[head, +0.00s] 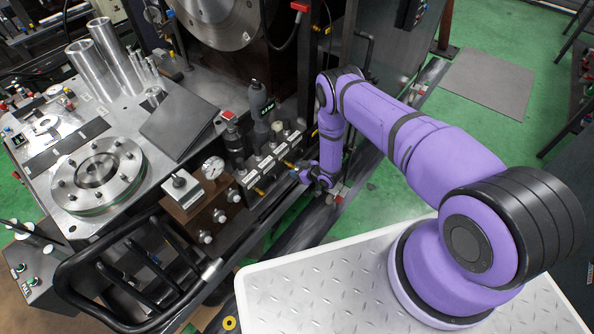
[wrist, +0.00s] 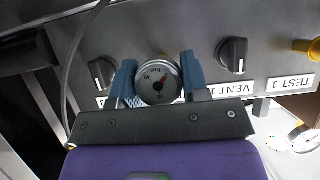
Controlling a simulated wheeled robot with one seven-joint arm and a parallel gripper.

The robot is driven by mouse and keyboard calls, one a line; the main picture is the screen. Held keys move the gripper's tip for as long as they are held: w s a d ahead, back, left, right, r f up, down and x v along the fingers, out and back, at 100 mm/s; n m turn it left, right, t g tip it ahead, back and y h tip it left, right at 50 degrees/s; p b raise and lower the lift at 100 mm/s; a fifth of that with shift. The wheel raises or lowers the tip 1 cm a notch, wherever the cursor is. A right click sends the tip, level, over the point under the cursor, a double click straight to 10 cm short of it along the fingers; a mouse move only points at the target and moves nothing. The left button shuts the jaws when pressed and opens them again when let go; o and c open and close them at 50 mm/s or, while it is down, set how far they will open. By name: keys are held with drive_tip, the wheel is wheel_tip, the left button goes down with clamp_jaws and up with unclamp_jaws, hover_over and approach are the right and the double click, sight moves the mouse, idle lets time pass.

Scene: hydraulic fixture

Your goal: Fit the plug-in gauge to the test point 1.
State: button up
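In the head view my gripper (head: 322,181) is small, beside the valve block; the held gauge is not clear there.
The panel carries black knobs (wrist: 233,54), one near the VENT 1 label (wrist: 232,90). A dark hose (wrist: 76,68) runs left of my gripper. Green floor lies beyond.

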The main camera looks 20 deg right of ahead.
drive_tip(key=s+d, duration=0.1)
drive_tip(key=s, duration=0.1)
drive_tip(key=s+d, duration=0.2)
idle(1.0)
drive_tip(key=shift+o, duration=0.8)
drive_tip(key=shift+c, duration=0.6)
drive_tip(key=s+a, duration=0.4)
drive_tip(key=a, duration=0.4)
drive_tip(key=s+a, duration=0.4)
drive_tip(key=a, duration=0.4)
drive_tip(key=shift+s, duration=0.3)
